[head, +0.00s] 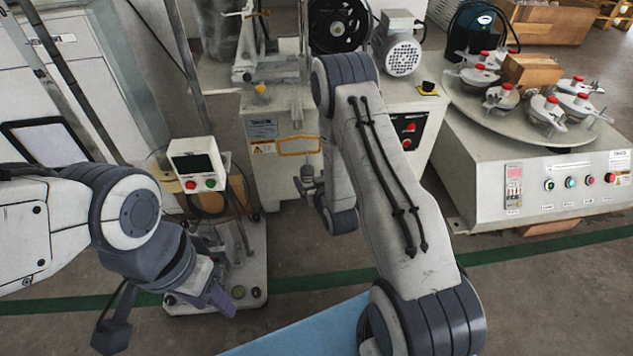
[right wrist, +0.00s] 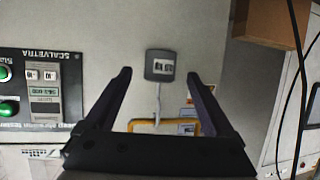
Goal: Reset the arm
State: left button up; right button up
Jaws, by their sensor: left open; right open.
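My left gripper (head: 168,312) is at the lower left of the head view, at the end of my left arm, pointing down with its two fingers spread apart and nothing between them. My right arm rises from the lower right of the head view, bends at the top and comes down again. Its gripper end is small and partly hidden beside the arm in that view. In the right wrist view, my right gripper (right wrist: 160,82) is open and empty, its two dark fingers on either side of a small grey labelled box (right wrist: 161,65) in the background.
A round polishing machine (head: 520,110) with several clamps stands at the right. A grey machine with a yellow handle (head: 298,145) stands behind my right arm. A small device with a screen (head: 197,163) is close to my left gripper. A blue surface (head: 300,335) is at the bottom.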

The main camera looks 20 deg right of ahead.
jog(key=d+p+v, duration=0.1)
jog(key=p+v, duration=0.2)
jog(key=v, duration=0.5)
jog(key=s+a+r+n+g+y+p, duration=0.1)
jog(key=a+r+n+g+y+p, duration=0.15)
jog(key=a+r, duration=0.5)
jog(key=s+a+r+n+g+y+p, duration=0.1)
jog(key=s+a+r+n+g+p, duration=0.2)
jog(key=a+r, duration=0.5)
jog(key=s+a+r+n+g+h+p, duration=0.1)
jog(key=s+a+r+g+p, duration=0.2)
jog(key=s+r, duration=0.65)
jog(key=s+a+r+n+g+p, duration=0.15)
jog(key=s+r+g, duration=0.45)
jog(key=s, duration=0.7)
notch_tip(320, 180, up, 37)
jog(key=t+p, duration=0.1)
jog(key=p, duration=3.6)
jog(key=shift+w+d, duration=0.2)
jog(key=shift+w, duration=0.1)
jog(key=shift+c, duration=0.3)
